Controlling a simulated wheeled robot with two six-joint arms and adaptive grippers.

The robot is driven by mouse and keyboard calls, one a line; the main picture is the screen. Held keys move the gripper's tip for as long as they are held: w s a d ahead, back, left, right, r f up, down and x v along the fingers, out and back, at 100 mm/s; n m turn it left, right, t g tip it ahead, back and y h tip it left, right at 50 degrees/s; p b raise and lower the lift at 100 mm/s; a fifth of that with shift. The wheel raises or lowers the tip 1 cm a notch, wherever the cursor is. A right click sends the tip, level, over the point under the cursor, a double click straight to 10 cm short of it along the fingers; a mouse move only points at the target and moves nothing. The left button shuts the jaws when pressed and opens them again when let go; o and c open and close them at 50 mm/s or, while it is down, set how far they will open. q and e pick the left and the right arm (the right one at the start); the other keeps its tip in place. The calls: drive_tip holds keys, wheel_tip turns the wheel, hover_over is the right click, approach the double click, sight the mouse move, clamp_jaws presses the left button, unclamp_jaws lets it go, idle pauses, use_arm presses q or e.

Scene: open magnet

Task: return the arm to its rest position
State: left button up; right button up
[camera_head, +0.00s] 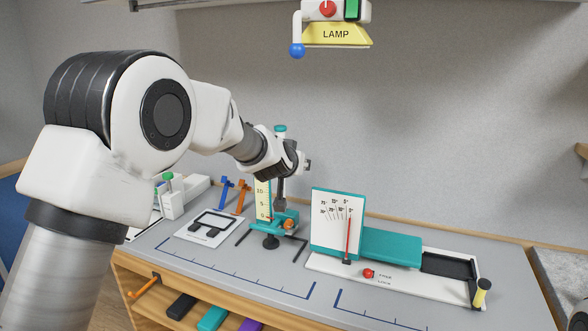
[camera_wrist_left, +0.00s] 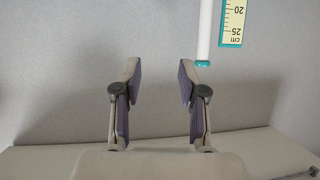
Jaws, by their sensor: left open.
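My left arm (camera_head: 160,110) comes in from the left of the head view and reaches over the bench. Its gripper (camera_head: 305,164) is at the far end, in front of the grey wall and near the stand with the teal top; the wrist mostly hides its fingers there. In the left wrist view the two fingers (camera_wrist_left: 158,76) are spread apart with nothing between them, and the wall shows through the gap. A cm scale (camera_wrist_left: 232,22) and a white post (camera_wrist_left: 205,32) with a teal end are right of the fingers, apart from them. My right gripper is out of view.
The grey bench top (camera_head: 225,262) carries a teal stand (camera_head: 283,222) under my wrist, a white dial board (camera_head: 336,222), a teal block (camera_head: 390,247) and a black frame (camera_head: 210,226). A LAMP unit (camera_head: 336,35) hangs above. The bench's front is mostly clear.

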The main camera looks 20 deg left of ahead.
use_arm(q)
drive_tip(key=shift+s+f, duration=0.1)
drive_tip(key=shift+f, duration=0.2)
drive_tip(key=s+a+f+g, duration=0.15)
drive_tip(key=s+f, duration=0.25)
drive_tip(key=f, duration=0.8)
drive_tip(key=s+f+g, duration=0.3)
drive_tip(key=s+f, duration=0.1)
drive_tip(key=f, duration=0.7)
drive_tip(key=s+f+g+b, duration=0.1)
drive_tip(key=s+f+g, duration=0.2)
drive_tip(key=s+f, duration=1.35)
drive_tip(key=s+d+f+g, duration=0.1)
drive_tip(key=s+f, duration=0.4)
drive_tip(key=s, duration=0.8)
drive_tip(key=s+d+f+g+h, duration=0.1)
drive_tip(key=s+f+g, duration=0.3)
drive_tip(key=s, duration=0.9)
drive_tip(key=shift+s+d+f+g+h, duration=0.25)
drive_tip(key=shift+d+f+g+h, duration=0.1)
drive_tip(key=shift+f, duration=0.4)
